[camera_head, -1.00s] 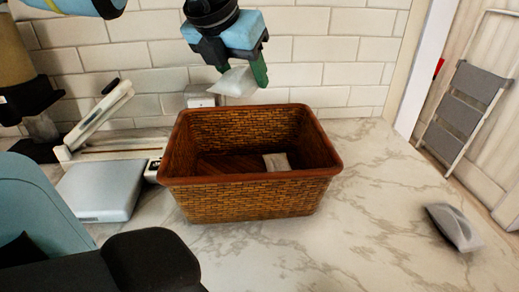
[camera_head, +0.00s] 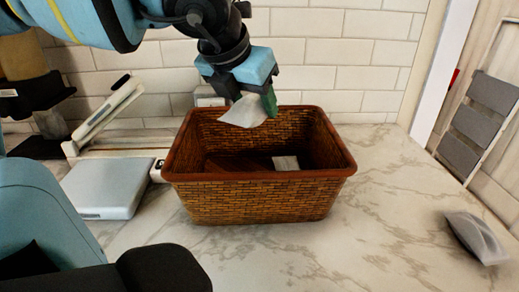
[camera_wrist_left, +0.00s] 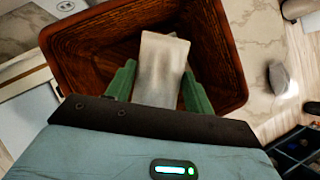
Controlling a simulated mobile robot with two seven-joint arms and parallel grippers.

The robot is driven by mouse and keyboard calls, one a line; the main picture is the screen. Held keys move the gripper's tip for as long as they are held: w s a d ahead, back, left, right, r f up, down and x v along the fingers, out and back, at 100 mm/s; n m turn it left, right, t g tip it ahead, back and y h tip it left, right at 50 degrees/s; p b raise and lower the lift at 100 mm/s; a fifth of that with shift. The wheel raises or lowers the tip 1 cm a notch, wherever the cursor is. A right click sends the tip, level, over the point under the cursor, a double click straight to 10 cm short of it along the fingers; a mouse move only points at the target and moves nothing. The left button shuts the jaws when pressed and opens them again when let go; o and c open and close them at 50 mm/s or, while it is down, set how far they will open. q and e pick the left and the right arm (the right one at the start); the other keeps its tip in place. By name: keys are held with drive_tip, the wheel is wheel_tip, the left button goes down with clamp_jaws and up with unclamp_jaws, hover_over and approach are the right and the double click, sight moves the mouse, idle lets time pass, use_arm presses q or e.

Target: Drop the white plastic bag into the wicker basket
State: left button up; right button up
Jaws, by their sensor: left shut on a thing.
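The wicker basket (camera_head: 255,197) stands on the marble counter, brown with a reddish rim. My left gripper (camera_head: 256,108) is over the basket's back left part, shut on a white plastic bag (camera_head: 241,112) that hangs at about rim height. In the left wrist view the bag (camera_wrist_left: 160,68) sits between the two green fingers (camera_wrist_left: 157,88), with the basket (camera_wrist_left: 226,65) below and around it. A small pale item (camera_head: 286,163) lies inside the basket on its floor. My right gripper is not in view.
A grey-and-white scale (camera_head: 108,188) stands left of the basket. A grey-white packet (camera_head: 475,237) lies on the counter at right. A folding stepladder (camera_head: 478,125) leans at far right. The counter (camera_head: 350,235) in front of the basket is clear.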

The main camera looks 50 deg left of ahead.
use_arm(q)
drive_tip(key=o, duration=1)
drive_tip(key=shift+o, duration=0.2)
drive_tip(key=shift+r, duration=0.1)
drive_tip(key=v, duration=0.7)
drive_tip(key=shift+s+r, duration=0.2)
drive_tip(key=shift+r, duration=0.1)
drive_tip(key=shift+d+f, duration=0.1)
